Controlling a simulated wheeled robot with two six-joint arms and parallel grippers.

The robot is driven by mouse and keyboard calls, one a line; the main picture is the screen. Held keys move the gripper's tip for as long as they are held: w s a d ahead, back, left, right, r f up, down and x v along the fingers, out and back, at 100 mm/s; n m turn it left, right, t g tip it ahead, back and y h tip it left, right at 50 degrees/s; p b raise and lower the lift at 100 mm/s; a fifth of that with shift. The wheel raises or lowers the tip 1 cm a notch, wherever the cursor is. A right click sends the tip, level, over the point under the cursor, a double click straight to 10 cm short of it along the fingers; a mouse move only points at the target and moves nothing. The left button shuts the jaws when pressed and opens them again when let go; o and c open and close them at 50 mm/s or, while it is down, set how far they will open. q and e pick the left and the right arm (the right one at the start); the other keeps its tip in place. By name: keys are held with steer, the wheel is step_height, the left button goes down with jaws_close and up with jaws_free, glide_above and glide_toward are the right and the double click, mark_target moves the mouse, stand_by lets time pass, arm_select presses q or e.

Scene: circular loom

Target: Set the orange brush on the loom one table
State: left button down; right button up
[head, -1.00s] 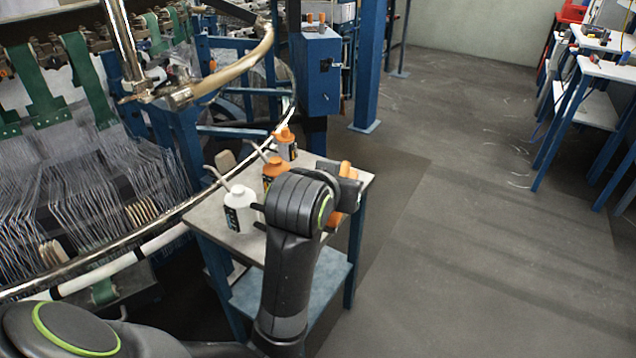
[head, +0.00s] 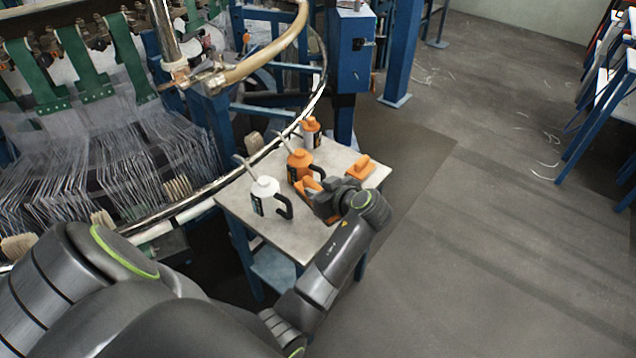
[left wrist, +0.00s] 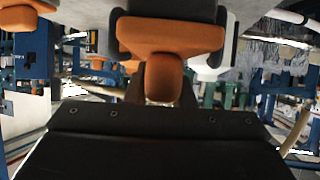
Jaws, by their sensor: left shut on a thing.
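The small table (head: 325,238) has a grey top and blue legs and stands beside the loom. My left gripper (head: 318,194) is low over the middle of its top, shut on an orange brush (head: 307,186). The gripper hides part of the brush in the head view. In the left wrist view the orange brush (left wrist: 170,36) sits between the fingers (left wrist: 165,30). I cannot tell whether it touches the tabletop. A second orange brush-like piece (head: 361,167) lies near the table's right back edge. My right gripper is not in view.
An orange bottle (head: 299,164) and a white bottle with an orange top (head: 311,132) stand behind. The loom's curved rail (head: 215,188) borders the table's left side. Open floor (head: 480,240) lies to the right.

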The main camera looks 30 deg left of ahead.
arm_select(q)
steer(key=shift+f+b, duration=1.2)
steer(key=shift+f, duration=0.25)
steer(key=shift+f+b, duration=0.45)
steer(key=shift+f, duration=0.1)
steer(key=shift+f, duration=0.2)
steer(key=shift+f+b, duration=0.2)
steer(key=shift+b, duration=0.1)
steer(key=c, duration=1.2)
jaws_free()
